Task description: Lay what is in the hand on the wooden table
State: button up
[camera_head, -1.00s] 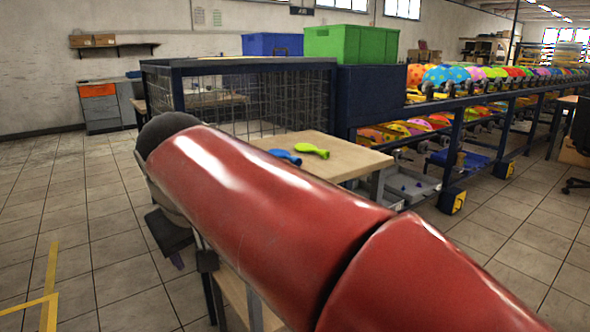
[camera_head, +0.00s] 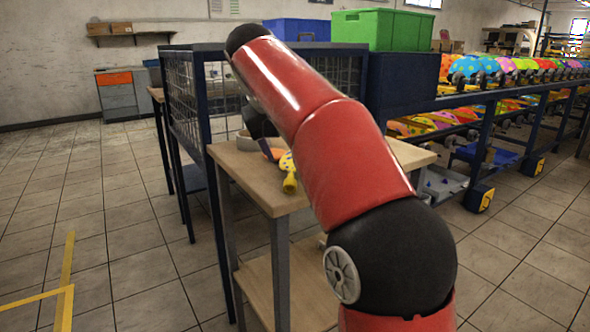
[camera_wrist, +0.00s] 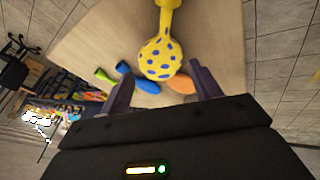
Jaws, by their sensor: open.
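A yellow balloon with blue dots (camera_wrist: 160,56) lies on the wooden table (camera_wrist: 90,45) in the wrist view, its neck pointing away from my gripper (camera_wrist: 163,78). My gripper is open, with its two dark fingers on either side of the balloon's round end and apart from it. In the head view the yellow balloon (camera_head: 289,172) shows near the front edge of the wooden table (camera_head: 262,188), partly behind my red arm. An orange balloon (camera_wrist: 182,84), a blue balloon (camera_wrist: 125,76) and a green balloon (camera_wrist: 104,76) lie close by.
A wire-mesh cage (camera_head: 218,92) stands behind the table. A green crate (camera_head: 382,30) and a blue crate (camera_head: 296,29) sit at the back. A blue rack (camera_head: 478,150) with colourful balls is at the right.

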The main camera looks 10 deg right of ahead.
aim_at(292, 167)
jog(key=x, duration=0.4)
jog(key=shift+s+d+f+b, duration=0.1)
jog(key=shift+b, duration=0.3)
jog(key=c, duration=0.4)
